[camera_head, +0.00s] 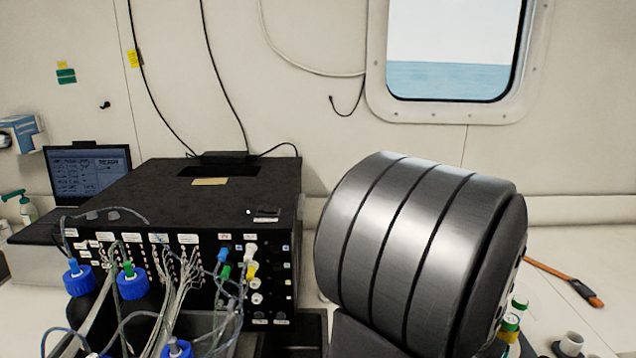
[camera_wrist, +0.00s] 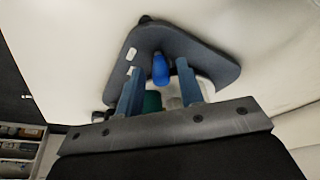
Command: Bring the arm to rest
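My gripper (camera_wrist: 160,62) shows in the wrist view as two blue fingers, spread apart with a gap between them. It is open, and I see nothing clamped between the fingers. Beyond the fingers is a dark grey panel with rounded corners (camera_wrist: 212,66) against a pale surface. A bright blue rounded piece (camera_wrist: 160,69) shows in the gap and looks to be on or near that panel. A green piece (camera_wrist: 152,101) is partly hidden low between the fingers. In the head view my gripper is out of sight; a large ribbed grey cylinder, probably part of my arm, fills the right centre.
A black instrument box (camera_head: 222,190) with many tubes and cables stands on the left of the bench. Blue-capped bottles (camera_head: 78,278) stand before it. A laptop (camera_head: 88,168) is behind left.

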